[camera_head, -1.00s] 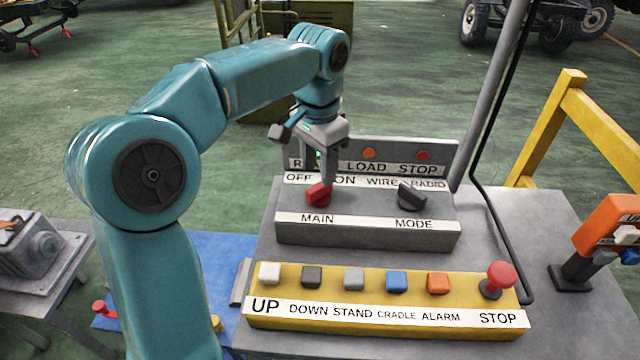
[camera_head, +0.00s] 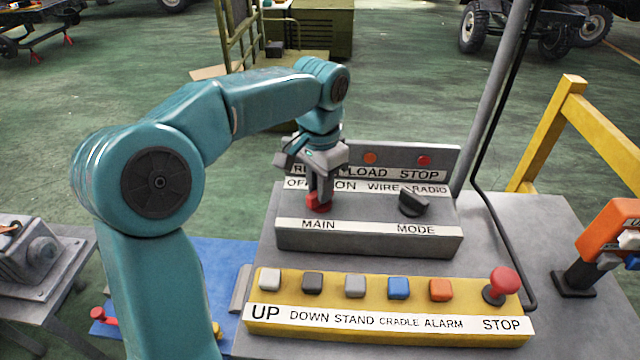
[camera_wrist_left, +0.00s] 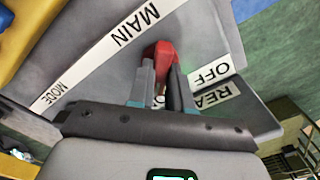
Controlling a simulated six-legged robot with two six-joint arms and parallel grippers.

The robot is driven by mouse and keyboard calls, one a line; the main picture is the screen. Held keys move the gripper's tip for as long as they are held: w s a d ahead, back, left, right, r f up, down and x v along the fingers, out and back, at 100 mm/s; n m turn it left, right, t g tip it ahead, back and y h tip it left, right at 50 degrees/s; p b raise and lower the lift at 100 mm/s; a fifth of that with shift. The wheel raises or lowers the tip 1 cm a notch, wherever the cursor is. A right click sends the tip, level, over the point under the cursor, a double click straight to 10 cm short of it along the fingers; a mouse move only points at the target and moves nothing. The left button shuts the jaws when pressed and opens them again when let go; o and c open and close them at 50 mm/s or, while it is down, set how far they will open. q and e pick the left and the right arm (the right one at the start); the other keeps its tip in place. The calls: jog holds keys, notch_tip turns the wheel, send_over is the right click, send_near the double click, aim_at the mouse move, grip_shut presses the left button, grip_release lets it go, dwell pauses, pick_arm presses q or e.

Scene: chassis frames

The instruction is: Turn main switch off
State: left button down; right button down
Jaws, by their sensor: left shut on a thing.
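The red main switch knob (camera_head: 319,204) sits on the grey switch box (camera_head: 368,240) above the MAIN label, below the OFF and ON labels. My left gripper (camera_head: 321,196) points down at it, its fingers on either side of the knob, partly hiding it and the OFF and ON labels. In the left wrist view the red knob (camera_wrist_left: 158,58) shows between the two fingertips (camera_wrist_left: 160,74), with OFF beside it; the gripper is shut on it. I cannot read the knob's exact angle. My right gripper is not in view.
The black mode switch (camera_head: 413,203) stands right of the knob. In front is a yellow button panel (camera_head: 262,322) with several buttons and a red stop button (camera_head: 500,284). A grey pole (camera_head: 491,95) and black cable rise at the right. An orange control unit (camera_head: 606,232) stands farther right.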

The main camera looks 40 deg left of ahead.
pick_arm(q)
jog(key=shift+n, duration=0.3)
jog(key=n+p, duration=0.1)
jog(key=n, duration=0.1)
jog(key=shift+r+n, duration=0.1)
jog(key=shift+n, duration=0.3)
jog(key=n+p, duration=0.1)
jog(key=n, duration=0.4)
jog(key=shift+n, duration=0.3)
jog(key=n+p, duration=0.1)
jog(key=n, duration=0.3)
jog(key=shift+n, duration=2.4)
jog(key=c, duration=1)
grip_release()
jog(key=shift+c, duration=0.2)
notch_tip(320, 180, up, 16)
jog(key=p, duration=0.3)
